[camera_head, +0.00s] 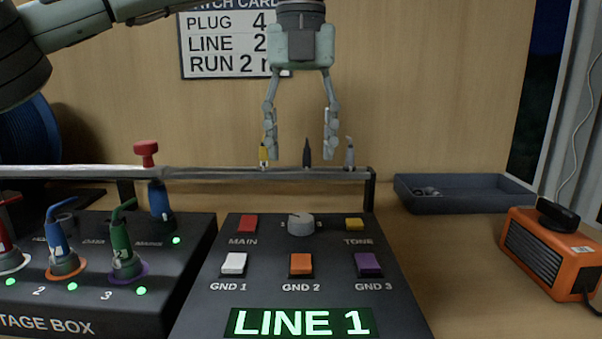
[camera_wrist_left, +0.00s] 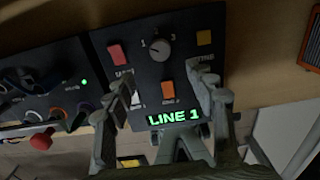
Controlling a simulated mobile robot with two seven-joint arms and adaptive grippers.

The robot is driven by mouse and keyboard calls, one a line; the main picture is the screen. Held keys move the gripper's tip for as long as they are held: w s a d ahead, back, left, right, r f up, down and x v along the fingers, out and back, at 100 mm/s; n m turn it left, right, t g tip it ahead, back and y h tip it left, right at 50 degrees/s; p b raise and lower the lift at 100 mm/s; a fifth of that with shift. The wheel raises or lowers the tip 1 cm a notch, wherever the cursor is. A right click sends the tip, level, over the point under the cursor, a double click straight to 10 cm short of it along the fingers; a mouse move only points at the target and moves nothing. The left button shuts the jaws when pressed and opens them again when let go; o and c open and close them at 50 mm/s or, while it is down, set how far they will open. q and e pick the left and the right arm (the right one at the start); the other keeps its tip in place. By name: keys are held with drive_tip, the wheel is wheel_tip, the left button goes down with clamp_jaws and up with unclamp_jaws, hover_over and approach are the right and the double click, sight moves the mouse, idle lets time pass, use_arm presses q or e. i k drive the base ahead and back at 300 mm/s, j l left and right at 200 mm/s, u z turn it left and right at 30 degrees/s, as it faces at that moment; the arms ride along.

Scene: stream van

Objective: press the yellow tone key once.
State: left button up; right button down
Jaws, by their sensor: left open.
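The yellow tone key (camera_head: 354,224) is at the top right of the dark control panel (camera_head: 215,290), above the word TONE. It also shows in the left wrist view (camera_wrist_left: 204,38). My left gripper (camera_head: 298,150) is open, pointing down above and behind the panel, with nothing between its fingers. It is up and to the left of the yellow key and apart from it. In the left wrist view, the fingers (camera_wrist_left: 160,95) frame the middle of the panel, and the key lies beyond the right finger. My right gripper is not in view.
A grey knob (camera_head: 301,224) and red, white, orange and purple keys share the panel. A metal rail (camera_head: 220,173) with small upright items runs behind it. The stage box (camera_head: 190,240) with plugged cables stands left. A tray (camera_head: 460,206) and orange device (camera_head: 545,262) are right.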

sight(351, 223)
drive_tip(key=k, duration=1.5)
